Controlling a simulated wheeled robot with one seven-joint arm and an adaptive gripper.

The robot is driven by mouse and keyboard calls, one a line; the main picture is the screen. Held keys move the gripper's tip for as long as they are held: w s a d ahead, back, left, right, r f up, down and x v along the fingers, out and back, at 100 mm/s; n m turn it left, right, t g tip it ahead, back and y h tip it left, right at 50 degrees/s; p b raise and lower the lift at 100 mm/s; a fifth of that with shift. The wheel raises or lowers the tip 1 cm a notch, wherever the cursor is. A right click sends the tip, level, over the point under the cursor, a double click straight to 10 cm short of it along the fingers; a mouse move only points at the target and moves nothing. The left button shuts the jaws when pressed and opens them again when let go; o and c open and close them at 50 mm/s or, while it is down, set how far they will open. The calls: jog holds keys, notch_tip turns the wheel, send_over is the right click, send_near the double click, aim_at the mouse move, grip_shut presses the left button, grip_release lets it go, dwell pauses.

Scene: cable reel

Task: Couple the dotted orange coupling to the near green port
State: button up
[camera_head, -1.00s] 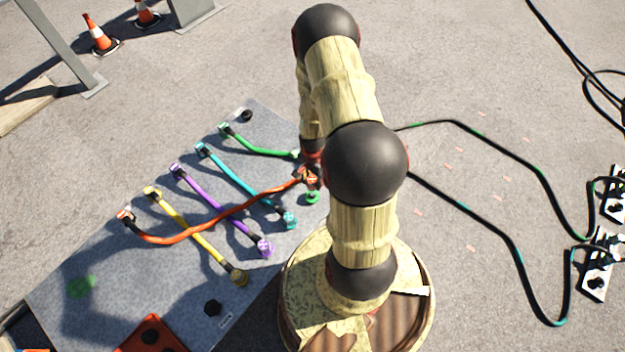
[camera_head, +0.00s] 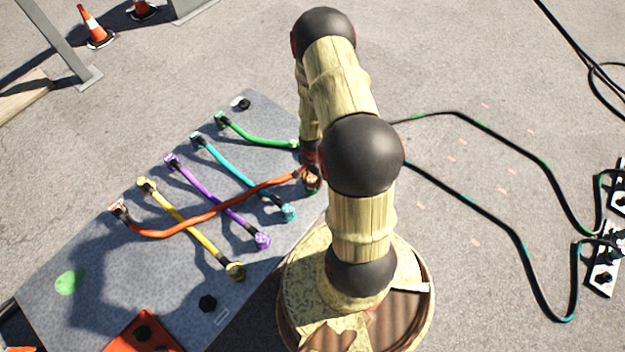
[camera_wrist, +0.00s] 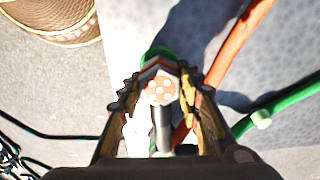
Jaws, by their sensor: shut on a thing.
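My gripper (camera_head: 311,168) is shut on the dotted orange coupling (camera_head: 312,180), at the right edge of the grey board (camera_head: 100,270) beside my arm. In the wrist view the orange coupling (camera_wrist: 160,89), with pale dots on its face, sits between the two fingers of my gripper (camera_wrist: 166,82). The rim of the near green port (camera_wrist: 158,52) shows just beyond the coupling, which covers most of it. I cannot tell whether the coupling is seated in the port. The orange hose (camera_head: 210,213) runs left from the coupling to an orange end.
Yellow (camera_head: 190,225), purple (camera_head: 215,200) and teal (camera_head: 240,178) hoses lie across the board, the orange hose passing over some. A green hose (camera_head: 258,138) lies at the back, near my gripper. An orange plate (camera_head: 145,330) sits at the front. Black cables lie on the right.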

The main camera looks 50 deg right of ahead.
jog(key=shift+a, duration=0.1)
jog(key=shift+f, duration=0.45)
dwell(0.5)
jog(key=o, duration=1.3)
jog(key=shift+o, duration=0.4)
notch_tip(320, 180, up, 12)
jog(key=shift+r, duration=0.1)
